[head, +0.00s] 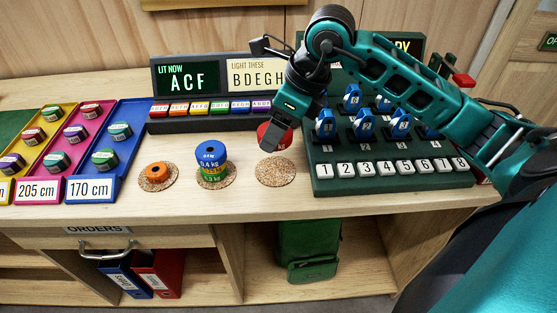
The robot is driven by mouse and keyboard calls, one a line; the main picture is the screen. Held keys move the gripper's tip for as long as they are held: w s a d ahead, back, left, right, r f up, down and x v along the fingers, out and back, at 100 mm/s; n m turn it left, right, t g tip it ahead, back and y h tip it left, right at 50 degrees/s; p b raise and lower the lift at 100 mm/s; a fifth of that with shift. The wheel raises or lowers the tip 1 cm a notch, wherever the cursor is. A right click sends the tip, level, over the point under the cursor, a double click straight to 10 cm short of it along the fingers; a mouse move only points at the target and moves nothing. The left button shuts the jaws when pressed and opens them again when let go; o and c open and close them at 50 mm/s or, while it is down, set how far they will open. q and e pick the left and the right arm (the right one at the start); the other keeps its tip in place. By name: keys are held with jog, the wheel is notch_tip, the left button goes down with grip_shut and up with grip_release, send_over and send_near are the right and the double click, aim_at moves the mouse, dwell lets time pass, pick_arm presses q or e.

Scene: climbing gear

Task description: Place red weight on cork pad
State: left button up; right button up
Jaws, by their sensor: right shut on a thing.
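My right gripper (272,144) comes in from the right and points down, shut on the red weight (264,131). The red weight is partly hidden by the gripper fingers and is held just above and behind the rightmost cork pad (275,174). That pad is bare. An orange weight (157,172) lies on the leftmost cork pad (146,184). A stack with a blue weight (210,150) on top, and yellow and green ones below, stands on the middle cork pad (229,174). My left gripper is not in view.
A sign board (183,80) with coloured keys stands behind the pads. A dark green rack (320,185) with blue pieces and numbered white keys is close on the right. Yellow, pink and blue trays (137,107) holding round pieces lie at left. The shelf front edge is clear.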

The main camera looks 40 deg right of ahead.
send_over(272, 170)
jog(key=s, duration=0.1)
jog(key=f, duration=0.2)
jog(key=d+f, duration=0.1)
jog(key=f, duration=0.1)
notch_tip(272, 170, down, 4)
jog(key=shift+f+b, duration=0.1)
jog(key=shift+b, duration=0.3)
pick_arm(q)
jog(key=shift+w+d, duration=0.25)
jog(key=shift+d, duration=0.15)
pick_arm(e)
jog(key=shift+f, duration=0.1)
jog(key=o, duration=1.5)
jog(key=shift+c, duration=0.2)
